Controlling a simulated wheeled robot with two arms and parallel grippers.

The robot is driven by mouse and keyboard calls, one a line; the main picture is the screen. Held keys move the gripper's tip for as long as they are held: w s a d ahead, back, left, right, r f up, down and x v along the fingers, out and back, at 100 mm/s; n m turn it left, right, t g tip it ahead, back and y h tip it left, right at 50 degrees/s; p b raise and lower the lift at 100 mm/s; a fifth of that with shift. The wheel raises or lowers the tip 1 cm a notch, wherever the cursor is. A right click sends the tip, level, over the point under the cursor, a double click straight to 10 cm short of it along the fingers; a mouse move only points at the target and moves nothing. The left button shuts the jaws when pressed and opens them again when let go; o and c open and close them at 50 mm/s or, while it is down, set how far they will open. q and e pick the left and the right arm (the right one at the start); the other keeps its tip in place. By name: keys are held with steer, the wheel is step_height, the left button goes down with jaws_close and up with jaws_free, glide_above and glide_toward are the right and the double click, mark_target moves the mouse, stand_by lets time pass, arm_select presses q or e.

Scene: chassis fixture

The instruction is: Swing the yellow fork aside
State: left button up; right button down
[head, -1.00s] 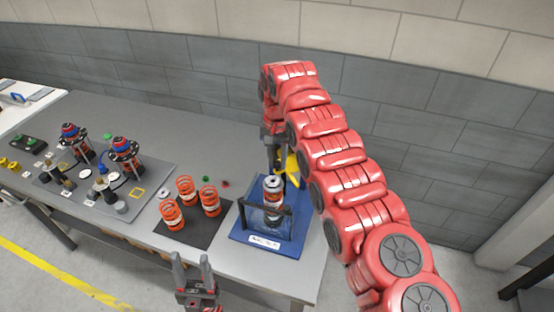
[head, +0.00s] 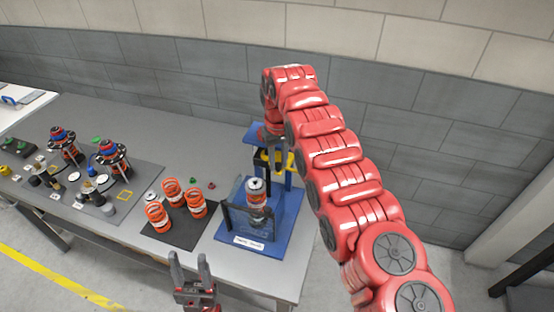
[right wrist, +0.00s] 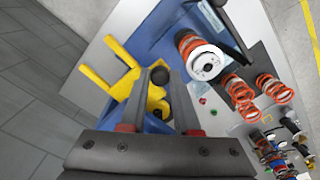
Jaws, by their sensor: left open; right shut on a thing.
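The yellow fork (head: 284,161) sits at the back of the blue press stand, behind the orange spring unit (head: 256,194). In the right wrist view the fork (right wrist: 122,72) has its prongs pointing to the left, clear of the spring unit (right wrist: 197,55). My right gripper (right wrist: 160,82) is shut on the fork's black knob (right wrist: 160,74). In the head view its fingertips are largely hidden behind the stand's blue top. My left gripper (head: 190,264) is open and empty, in front of the table's front edge.
The blue base (head: 284,215) carries a dark clear-fronted guard (head: 248,222) before the spring unit. Several orange springs (head: 173,192) stand on a black mat to the left. A grey board (head: 132,190) with assembled struts lies further left.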

stand_by(0.5)
steer(key=c, duration=0.6)
jaws_free()
steer(key=shift+d, duration=0.1)
steer(key=shift+c, duration=0.2)
